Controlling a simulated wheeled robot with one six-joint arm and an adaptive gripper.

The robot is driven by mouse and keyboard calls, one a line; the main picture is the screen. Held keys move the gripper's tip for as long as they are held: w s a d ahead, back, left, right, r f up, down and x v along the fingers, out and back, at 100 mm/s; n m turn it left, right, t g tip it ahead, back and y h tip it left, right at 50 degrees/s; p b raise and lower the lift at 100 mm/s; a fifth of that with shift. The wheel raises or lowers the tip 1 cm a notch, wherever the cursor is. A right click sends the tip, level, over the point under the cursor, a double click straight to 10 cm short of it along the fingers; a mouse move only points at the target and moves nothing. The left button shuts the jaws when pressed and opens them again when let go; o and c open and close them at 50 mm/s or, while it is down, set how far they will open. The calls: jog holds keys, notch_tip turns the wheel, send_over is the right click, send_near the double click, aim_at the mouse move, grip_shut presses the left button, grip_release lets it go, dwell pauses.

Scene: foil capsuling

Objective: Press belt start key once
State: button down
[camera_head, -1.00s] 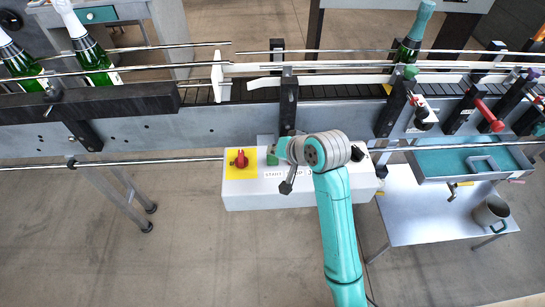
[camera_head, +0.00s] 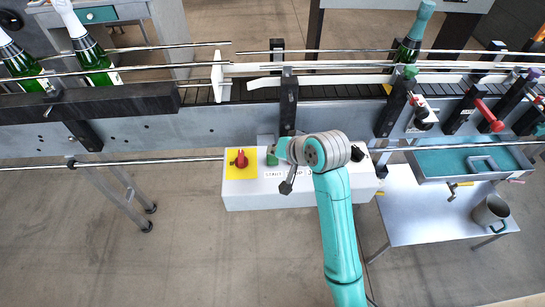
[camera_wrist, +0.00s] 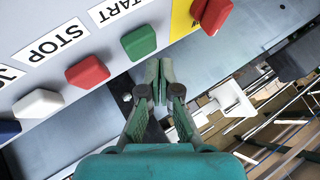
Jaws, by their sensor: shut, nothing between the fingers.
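The green key (camera_wrist: 139,43) sits under the START label (camera_wrist: 117,8) on the pale control box front in the wrist view. It also shows in the head view (camera_head: 272,159), just left of my arm's wrist. My gripper (camera_wrist: 158,68) is shut and empty, its fingertips just right of and below the green key in the wrist view. I cannot tell whether they touch the box or key. The red key (camera_wrist: 87,73) by the STOP label (camera_wrist: 57,42) is left of the green one.
A red knob (camera_wrist: 210,14) on a yellow plate (camera_head: 234,173) is on the other side of the green key. A white key (camera_wrist: 38,103) and a dark blue key (camera_wrist: 8,130) follow beyond STOP. The belt (camera_head: 340,93) with guide rails runs behind the control box (camera_head: 250,199).

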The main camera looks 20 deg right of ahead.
jog(key=shift+f, duration=0.15)
jog(key=shift+f, duration=0.25)
